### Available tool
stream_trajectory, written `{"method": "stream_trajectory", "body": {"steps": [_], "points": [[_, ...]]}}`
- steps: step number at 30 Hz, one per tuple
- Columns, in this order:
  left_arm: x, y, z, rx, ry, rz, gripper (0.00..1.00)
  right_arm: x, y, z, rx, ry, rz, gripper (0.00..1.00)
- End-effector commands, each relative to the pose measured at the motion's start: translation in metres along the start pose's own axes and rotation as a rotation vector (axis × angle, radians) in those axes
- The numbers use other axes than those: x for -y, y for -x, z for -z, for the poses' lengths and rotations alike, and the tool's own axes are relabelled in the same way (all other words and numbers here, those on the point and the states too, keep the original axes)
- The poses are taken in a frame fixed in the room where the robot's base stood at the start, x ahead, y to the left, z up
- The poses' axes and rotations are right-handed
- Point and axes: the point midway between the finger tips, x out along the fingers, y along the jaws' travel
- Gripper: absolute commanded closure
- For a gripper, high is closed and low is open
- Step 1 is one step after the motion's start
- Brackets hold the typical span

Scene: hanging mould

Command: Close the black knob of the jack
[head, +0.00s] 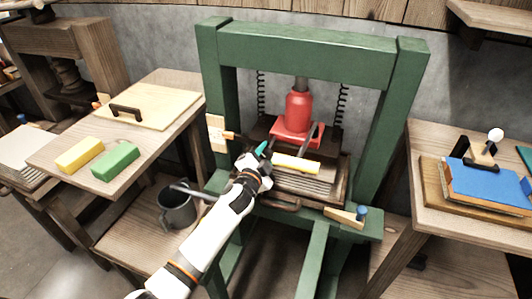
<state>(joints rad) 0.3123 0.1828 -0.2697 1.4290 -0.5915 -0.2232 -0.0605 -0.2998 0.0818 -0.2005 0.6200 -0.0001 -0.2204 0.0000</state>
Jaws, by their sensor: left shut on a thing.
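The red jack (298,112) stands upright in the green press frame (310,45), on a red base (290,134). A grey lever (313,135) slants up at its right side. I cannot make out the black knob. My left gripper (264,157) is at the front left of the jack, below its base in the picture. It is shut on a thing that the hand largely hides. A small teal piece (262,148) shows at its fingertips. A yellow bar (296,163) lies just right of the fingertips, and I cannot tell whether they touch. My right gripper is out of view.
Stacked plates (308,184) lie under the jack. The left table (135,185) carries yellow (79,155) and green (115,161) blocks and a handled board (150,105). A grey mug (177,208) stands on the lower shelf.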

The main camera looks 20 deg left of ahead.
Motion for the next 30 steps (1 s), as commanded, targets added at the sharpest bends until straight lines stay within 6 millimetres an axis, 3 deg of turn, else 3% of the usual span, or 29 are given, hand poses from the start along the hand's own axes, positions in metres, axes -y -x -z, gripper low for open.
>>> {"method": "stream_trajectory", "body": {"steps": [18, 30], "points": [[0.0003, 0.0, 0.0003, -0.028, -0.568, 0.005, 0.86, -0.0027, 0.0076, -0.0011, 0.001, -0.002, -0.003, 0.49], [0.0012, 0.0001, 0.0006, -0.039, -0.792, 0.007, 0.86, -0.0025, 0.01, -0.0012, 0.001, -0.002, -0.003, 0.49]]}}
